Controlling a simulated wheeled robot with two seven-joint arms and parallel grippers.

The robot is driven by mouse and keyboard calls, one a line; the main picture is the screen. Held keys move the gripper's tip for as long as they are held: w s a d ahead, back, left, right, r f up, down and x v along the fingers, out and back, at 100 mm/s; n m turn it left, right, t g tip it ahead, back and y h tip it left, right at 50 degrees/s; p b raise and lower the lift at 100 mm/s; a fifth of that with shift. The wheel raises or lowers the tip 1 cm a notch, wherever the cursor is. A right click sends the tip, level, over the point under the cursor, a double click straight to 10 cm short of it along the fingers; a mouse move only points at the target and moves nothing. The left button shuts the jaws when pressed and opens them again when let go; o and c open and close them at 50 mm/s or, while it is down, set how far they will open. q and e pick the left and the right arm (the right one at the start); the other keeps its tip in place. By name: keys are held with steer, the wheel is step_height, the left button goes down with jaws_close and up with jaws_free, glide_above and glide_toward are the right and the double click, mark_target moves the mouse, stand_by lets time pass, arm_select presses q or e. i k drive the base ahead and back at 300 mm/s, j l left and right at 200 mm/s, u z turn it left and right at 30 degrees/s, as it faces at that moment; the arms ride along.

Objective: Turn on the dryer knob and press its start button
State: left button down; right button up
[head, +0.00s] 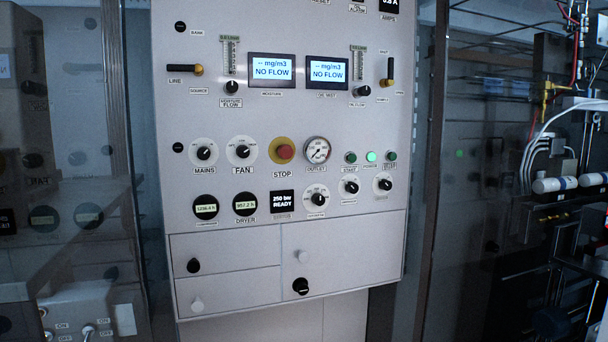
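The grey panel (270,115) fills the middle of the head view. A round dial with a small display (245,205) is labelled DRYER, in the lower row. Three black knobs on white discs are right of it: the left one (320,198), the middle one (350,187) and the right one (384,184). Their labels are too small to read surely, so I cannot tell which is the dryer knob. A dark green button (350,158) has a label that seems to read START. A similar green button (390,156) has an unclear label. Neither gripper is in view.
A bright green lamp (371,156) is lit between the green buttons. A red STOP button (285,152) sits near the MAINS knob (204,153) and FAN knob (242,151). Two displays read NO FLOW. Drawers are below; pipes and cables (570,130) stand at right.

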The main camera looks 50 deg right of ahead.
mark_target(386, 185)
steer(key=z, duration=2.05)
